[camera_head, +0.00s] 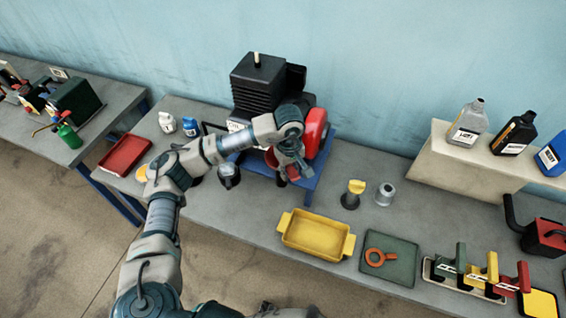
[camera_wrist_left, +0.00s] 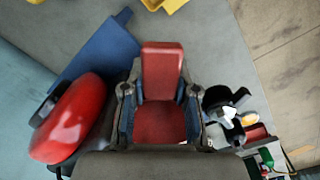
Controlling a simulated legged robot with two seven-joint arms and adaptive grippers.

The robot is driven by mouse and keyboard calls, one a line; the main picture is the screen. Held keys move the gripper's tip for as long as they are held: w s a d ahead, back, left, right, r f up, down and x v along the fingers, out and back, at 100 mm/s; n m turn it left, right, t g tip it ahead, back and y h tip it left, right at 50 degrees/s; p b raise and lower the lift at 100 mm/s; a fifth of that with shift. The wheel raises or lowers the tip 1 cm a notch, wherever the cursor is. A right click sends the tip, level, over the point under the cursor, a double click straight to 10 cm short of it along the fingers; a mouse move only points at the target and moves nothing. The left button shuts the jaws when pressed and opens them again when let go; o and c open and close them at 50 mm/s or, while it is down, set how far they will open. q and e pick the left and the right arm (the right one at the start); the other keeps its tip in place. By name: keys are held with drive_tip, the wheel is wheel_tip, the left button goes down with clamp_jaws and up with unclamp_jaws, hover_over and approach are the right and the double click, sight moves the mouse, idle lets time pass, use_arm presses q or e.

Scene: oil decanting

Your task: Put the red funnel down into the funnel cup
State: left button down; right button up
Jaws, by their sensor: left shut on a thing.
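My left gripper (camera_head: 294,168) is shut on the red funnel (camera_wrist_left: 160,90), in front of the black machine with the red rounded part. The funnel fills the space between the fingers in the left wrist view, and only a bit of it shows in the head view (camera_head: 271,158). A dark cup (camera_head: 228,177) with a grey rim stands on the table to the left of the gripper. A grey metal cup (camera_head: 384,193) stands to the right, apart from the gripper. I cannot tell which is the funnel cup. My right gripper is not in view.
The black machine (camera_head: 262,85) stands on a blue stand (camera_head: 322,160) close to the gripper. A dark holder with a yellow top (camera_head: 352,193), a yellow tray (camera_head: 318,238) and a green mat (camera_head: 398,270) lie to the right. A red tray (camera_head: 124,155) is at left.

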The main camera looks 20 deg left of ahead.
use_arm(q)
drive_tip(key=shift+r, duration=0.5)
idle(0.3)
drive_tip(key=shift+r+y, duration=0.3)
drive_tip(key=shift+r, duration=0.45)
drive_tip(key=shift+r+p, duration=0.3)
drive_tip(key=shift+p, duration=0.05)
idle(0.5)
drive_tip(key=shift+r+p, duration=1.4)
drive_tip(key=shift+r, duration=1.85)
drive_tip(key=shift+f, duration=0.1)
